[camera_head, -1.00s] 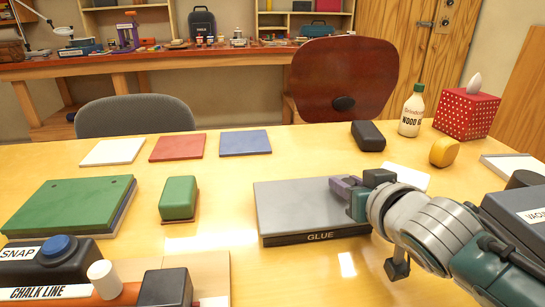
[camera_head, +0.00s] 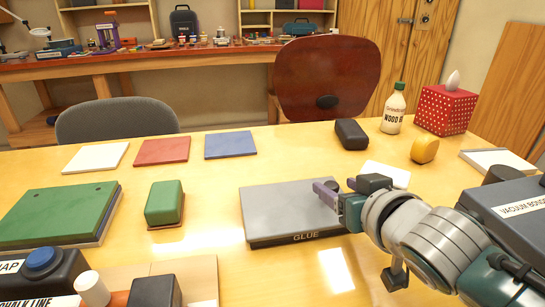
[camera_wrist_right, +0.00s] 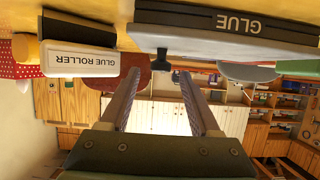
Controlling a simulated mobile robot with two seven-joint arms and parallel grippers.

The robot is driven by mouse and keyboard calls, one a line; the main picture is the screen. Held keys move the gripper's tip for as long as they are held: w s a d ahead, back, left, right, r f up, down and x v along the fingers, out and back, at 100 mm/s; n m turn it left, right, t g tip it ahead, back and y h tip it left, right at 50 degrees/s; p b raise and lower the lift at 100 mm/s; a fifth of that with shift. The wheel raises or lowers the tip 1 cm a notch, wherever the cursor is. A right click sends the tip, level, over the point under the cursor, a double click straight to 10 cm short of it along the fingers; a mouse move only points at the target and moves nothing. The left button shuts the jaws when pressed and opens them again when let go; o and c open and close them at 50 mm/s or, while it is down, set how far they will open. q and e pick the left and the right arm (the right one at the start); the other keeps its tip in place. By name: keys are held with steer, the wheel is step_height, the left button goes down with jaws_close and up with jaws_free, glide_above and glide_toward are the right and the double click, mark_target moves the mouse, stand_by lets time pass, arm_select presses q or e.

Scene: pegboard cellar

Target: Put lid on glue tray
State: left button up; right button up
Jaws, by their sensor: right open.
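The glue tray (camera_head: 305,238) is a low dark tray with GLUE on its front edge, in the middle of the table in the head view. A flat grey slab that looks like its lid (camera_head: 275,205) lies level over it; I see no gap. The tray's label (camera_wrist_right: 240,22) shows upside down at the top of the right wrist view. My right gripper (camera_head: 332,190) is at the tray's right end, in front of part of the slab. Its fingers (camera_wrist_right: 160,85) are apart with nothing between them. I cannot tell if they touch the slab. My left gripper is out of view.
A glue roller (camera_wrist_right: 80,60), black block (camera_head: 351,134), yellow object (camera_head: 424,150) and glue bottle (camera_head: 394,110) stand behind and right. A green block (camera_head: 164,203) is left of the tray, and a chalk line box (camera_head: 40,272) is front left. Bare tabletop lies between.

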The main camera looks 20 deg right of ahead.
arm_select(q)
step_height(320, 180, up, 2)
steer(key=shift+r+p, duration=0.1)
steer(key=shift+p, duration=0.65)
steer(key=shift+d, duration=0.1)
arm_select(e)
steer(key=s+a+g, duration=0.1)
steer(key=s, duration=0.4)
steer(key=s+a+r+n+g, duration=0.1)
steer(key=s+a+g, duration=0.1)
steer(key=s, duration=0.3)
steer(key=s+a+g+y, duration=0.1)
steer(key=s+a+g, duration=0.1)
steer(key=s, duration=0.3)
steer(key=shift+s+r+n, duration=0.3)
steer(key=shift+s+n, duration=0.1)
steer(key=s+a+n+g, duration=0.1)
steer(key=s, duration=0.2)
steer(key=s+a+n+g+y, duration=0.1)
steer(key=s+a+g, duration=0.1)
steer(key=s+a+n+g+y, duration=0.1)
steer(key=s, duration=0.2)
steer(key=shift+s+a+r, duration=0.15)
steer(key=shift+s+a, duration=0.05)
steer(key=shift+s, duration=0.1)
